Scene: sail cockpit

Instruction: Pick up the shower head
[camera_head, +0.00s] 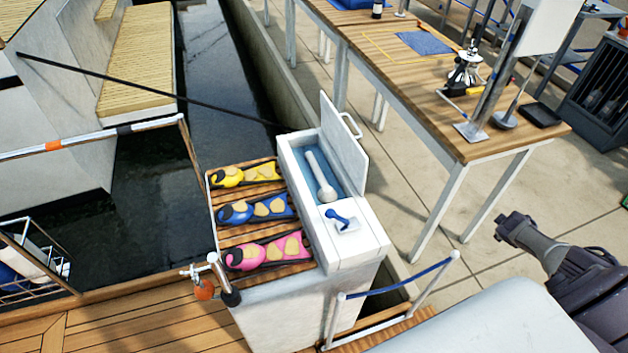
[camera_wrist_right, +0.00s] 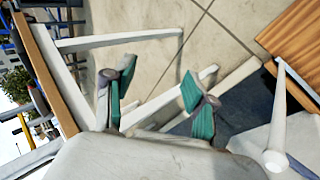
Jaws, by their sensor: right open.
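The white shower head (camera_head: 325,185) lies in the blue-lined recess of an open white locker (camera_head: 360,257) in the head view. Its round end points toward the front and its handle toward the back. My right gripper (camera_wrist_right: 157,88) shows in the wrist view with its green-padded fingers apart and nothing between them. In the head view my dark right arm (camera_head: 585,285) comes in from the lower right, well apart from the locker. The shower head does not show in the wrist view. My left gripper is not in view.
The locker's lid (camera_head: 343,140) stands raised on the right side of the recess. A small blue handle (camera_head: 337,215) is on the locker top. Yellow, blue and pink gear lies on slats to the left. A blue-topped rail (camera_head: 395,280) stands in front; a wooden table (camera_head: 440,90) is behind right.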

